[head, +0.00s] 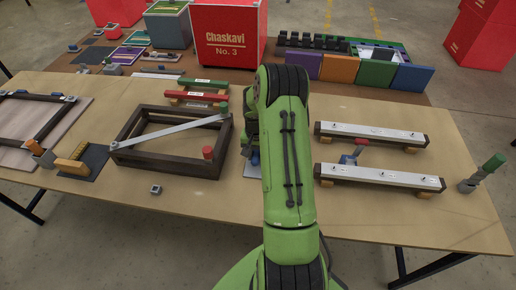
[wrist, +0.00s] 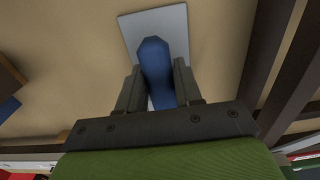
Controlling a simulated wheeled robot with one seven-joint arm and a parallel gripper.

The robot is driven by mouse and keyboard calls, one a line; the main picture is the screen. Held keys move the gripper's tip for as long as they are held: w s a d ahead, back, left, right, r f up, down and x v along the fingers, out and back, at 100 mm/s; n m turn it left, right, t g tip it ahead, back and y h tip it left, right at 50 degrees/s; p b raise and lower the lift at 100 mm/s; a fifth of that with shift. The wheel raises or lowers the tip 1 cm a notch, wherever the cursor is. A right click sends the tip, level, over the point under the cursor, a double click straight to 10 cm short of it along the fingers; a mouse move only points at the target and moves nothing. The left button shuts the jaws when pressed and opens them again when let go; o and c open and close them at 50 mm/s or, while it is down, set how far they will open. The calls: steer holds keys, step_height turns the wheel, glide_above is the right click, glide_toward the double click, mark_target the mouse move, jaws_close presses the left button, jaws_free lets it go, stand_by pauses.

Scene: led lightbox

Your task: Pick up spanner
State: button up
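A blue, rounded handle-like thing (wrist: 156,60) stands out between my fingers in the wrist view, over a pale grey plate (wrist: 183,24); I cannot tell for sure that it is the spanner. My gripper (wrist: 157,80) has one finger on each side of it, very close to its sides. Whether the fingers press on it cannot be told. In the head view my green arm hides most of the gripper and the thing. Only a bit of blue and the pale plate (head: 254,160) show left of the arm.
A dark wooden frame (head: 140,155) with a pale bar and red knob stands left of the arm. Two white-topped rails (head: 385,178) lie to the right, with a red-and-blue thing (head: 352,154) between them. A grey-and-green piece (head: 484,172) stands at the right edge. The front table strip is mostly clear.

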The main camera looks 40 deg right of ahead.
jaws_close()
steer(key=shift+r, duration=0.1)
step_height(320, 180, up, 10)
steer(key=shift+f+p, duration=0.1)
steer(key=shift+p, duration=0.45)
step_height(320, 180, up, 4)
steer(key=p, duration=0.3)
stand_by(0.5)
